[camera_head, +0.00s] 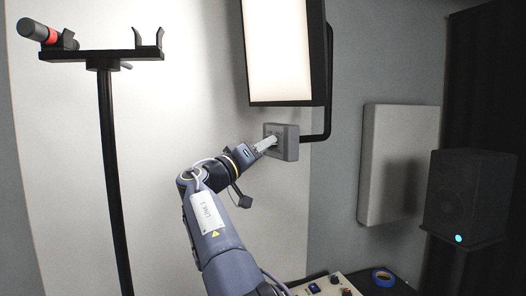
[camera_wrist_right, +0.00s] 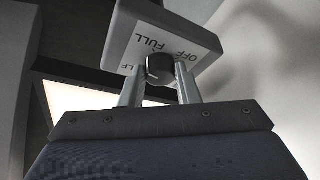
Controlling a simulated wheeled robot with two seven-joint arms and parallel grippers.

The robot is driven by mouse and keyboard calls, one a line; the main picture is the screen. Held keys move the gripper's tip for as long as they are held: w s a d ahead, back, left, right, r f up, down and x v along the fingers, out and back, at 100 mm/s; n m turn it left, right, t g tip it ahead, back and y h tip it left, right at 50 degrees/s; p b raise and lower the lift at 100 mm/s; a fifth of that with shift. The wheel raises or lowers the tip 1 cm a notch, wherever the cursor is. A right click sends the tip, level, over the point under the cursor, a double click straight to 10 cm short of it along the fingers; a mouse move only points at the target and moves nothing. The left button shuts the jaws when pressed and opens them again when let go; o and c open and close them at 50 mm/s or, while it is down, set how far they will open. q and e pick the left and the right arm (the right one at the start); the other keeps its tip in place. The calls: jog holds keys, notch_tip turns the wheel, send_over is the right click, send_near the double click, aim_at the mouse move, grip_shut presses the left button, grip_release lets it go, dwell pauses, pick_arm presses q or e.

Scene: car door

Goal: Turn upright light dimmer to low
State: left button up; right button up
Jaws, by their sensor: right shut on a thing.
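The upright light (camera_head: 287,50) is a tall lit panel in a black frame at the top middle of the head view. Its grey dimmer box (camera_head: 290,142) sits just below it. In the wrist view the dimmer box (camera_wrist_right: 205,32) shows a white label with "OFF" and "FULL". My right gripper (camera_head: 272,143) reaches the front of the box. In the wrist view my right gripper (camera_wrist_right: 161,82) is shut on the round dark dimmer knob (camera_wrist_right: 160,68), one finger on each side. The knob's pointer setting is unclear. My left gripper is not in view.
A black stand (camera_head: 107,150) at the left holds a dark microphone with a red band (camera_head: 52,35). A black speaker (camera_head: 468,195) and a grey wall panel (camera_head: 393,165) are at the right. A control box (camera_head: 325,286) and blue tape roll (camera_head: 383,277) lie at the bottom.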

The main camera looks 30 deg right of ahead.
jog(key=shift+n, duration=0.5)
jog(key=o, duration=1)
jog(key=shift+b+v, duration=1.75)
jog(key=shift+v, duration=2.2)
jog(key=shift+s+r, duration=0.1)
jog(key=shift+c, duration=0.2)
